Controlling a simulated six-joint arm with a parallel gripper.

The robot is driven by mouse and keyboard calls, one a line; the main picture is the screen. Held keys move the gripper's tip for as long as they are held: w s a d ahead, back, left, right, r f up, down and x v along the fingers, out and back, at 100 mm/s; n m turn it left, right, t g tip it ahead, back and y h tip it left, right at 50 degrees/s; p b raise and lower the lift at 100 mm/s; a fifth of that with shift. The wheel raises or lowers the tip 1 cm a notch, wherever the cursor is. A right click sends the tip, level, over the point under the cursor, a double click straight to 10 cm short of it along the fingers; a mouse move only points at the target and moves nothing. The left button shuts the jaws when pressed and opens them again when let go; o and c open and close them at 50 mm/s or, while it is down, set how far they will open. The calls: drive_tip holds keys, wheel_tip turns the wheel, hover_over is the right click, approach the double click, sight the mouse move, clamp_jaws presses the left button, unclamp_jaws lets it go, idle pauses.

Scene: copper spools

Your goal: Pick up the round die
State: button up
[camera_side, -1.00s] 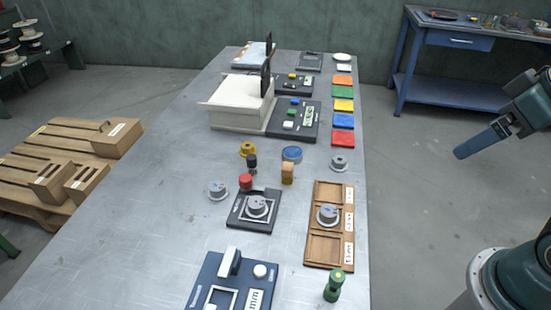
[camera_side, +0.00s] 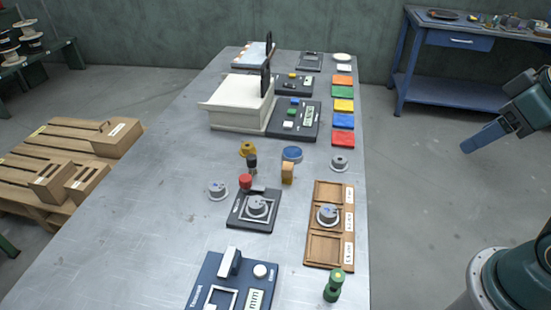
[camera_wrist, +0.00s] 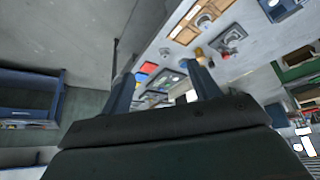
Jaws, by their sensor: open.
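Several grey round pieces that could be the round die are on the table, and I cannot tell which is meant. One (camera_side: 257,206) sits in a black square holder (camera_side: 238,224), one (camera_side: 328,214) is in the middle of a wooden tray (camera_side: 323,247), one (camera_side: 217,190) is loose at left, and one (camera_side: 339,163) is loose near the table's right edge. My gripper (camera_side: 470,146) is off the table at the right, far from them. In the wrist view my gripper (camera_wrist: 161,74) has its two blue fingers apart and empty, with the table beyond, tilted.
A red-topped knob (camera_side: 245,182), a black-topped piece (camera_side: 251,162), a wooden block (camera_side: 288,174) and a blue round piece (camera_side: 292,154) stand nearby. A green piece (camera_side: 334,286) and a dark blue device (camera_side: 232,283) are at the front. Colored tiles (camera_side: 343,121) line the right edge.

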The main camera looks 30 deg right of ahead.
drive_tip(key=w+a+f+n+g+y, duration=0.1)
drive_tip(key=w+a+n, duration=0.25)
drive_tip(key=w, duration=0.35)
drive_tip(key=w+a+f+n+y, duration=0.1)
drive_tip(key=w+a+n, duration=0.1)
drive_tip(key=w+a, duration=0.4)
drive_tip(key=w+a+f+n+g+y, duration=0.1)
drive_tip(key=w+a+f+n, duration=0.4)
drive_tip(key=w+a+f, duration=0.4)
drive_tip(key=w+a, duration=0.1)
drive_tip(key=a, duration=0.2)
drive_tip(key=shift+w+f+g+y, duration=0.3)
drive_tip(key=shift+g, duration=0.1)
drive_tip(key=shift+a, duration=0.15)
hover_over(257, 202)
drive_tip(key=s+d, duration=0.2)
drive_tip(key=shift+w+a+f, duration=0.1)
drive_tip(key=shift+w+f, duration=0.05)
drive_tip(key=shift+f, duration=3.8)
drive_tip(key=shift+f, duration=0.1)
drive_tip(key=shift+x, duration=2.5)
drive_tip(key=shift+w, duration=0.15)
